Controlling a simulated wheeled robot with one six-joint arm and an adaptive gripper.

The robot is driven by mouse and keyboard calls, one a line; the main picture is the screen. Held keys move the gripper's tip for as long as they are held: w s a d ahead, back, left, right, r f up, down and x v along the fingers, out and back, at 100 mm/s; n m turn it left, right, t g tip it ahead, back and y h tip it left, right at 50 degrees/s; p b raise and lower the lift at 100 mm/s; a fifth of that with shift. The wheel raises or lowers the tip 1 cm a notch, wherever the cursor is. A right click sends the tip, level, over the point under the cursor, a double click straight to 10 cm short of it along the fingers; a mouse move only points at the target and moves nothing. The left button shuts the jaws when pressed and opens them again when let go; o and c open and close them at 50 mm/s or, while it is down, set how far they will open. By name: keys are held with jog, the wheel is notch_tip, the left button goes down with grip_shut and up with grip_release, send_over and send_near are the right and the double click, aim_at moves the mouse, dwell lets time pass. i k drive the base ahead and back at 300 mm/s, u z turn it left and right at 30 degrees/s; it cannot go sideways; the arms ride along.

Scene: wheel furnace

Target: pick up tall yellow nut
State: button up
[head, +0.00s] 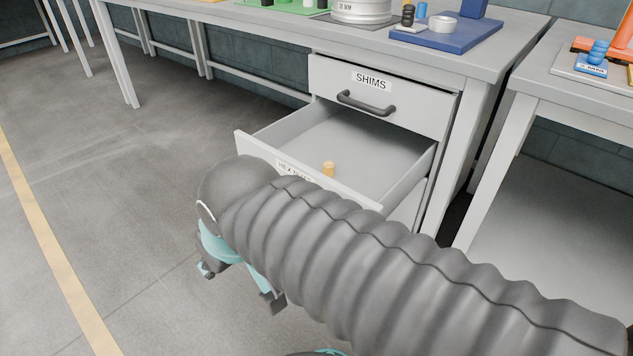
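A small tan-yellow nut (329,169) stands upright in the open drawer (262,149), near its front wall. It is the only thing I see in the drawer; part of the drawer floor and front is hidden behind my arm. My gripper (238,284) hangs outside the drawer, in front and to the left of it, low over the floor. Its dark fingertips show apart from each other, with nothing seen between them. My grey sleeved arm covers the lower right of the view.
A shut drawer labelled SHIMS (378,98) with a dark handle (366,104) sits right above the open one. The workbench (300,30) carries a blue tray (447,36) and a white cylinder (362,9). Another table (575,92) stands at right. The floor at left is clear.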

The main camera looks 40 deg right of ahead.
aim_at(327, 166)
jog(key=z, duration=0.05)
jog(key=k, duration=0.45)
jog(key=z, duration=0.8)
jog(key=i, duration=0.5)
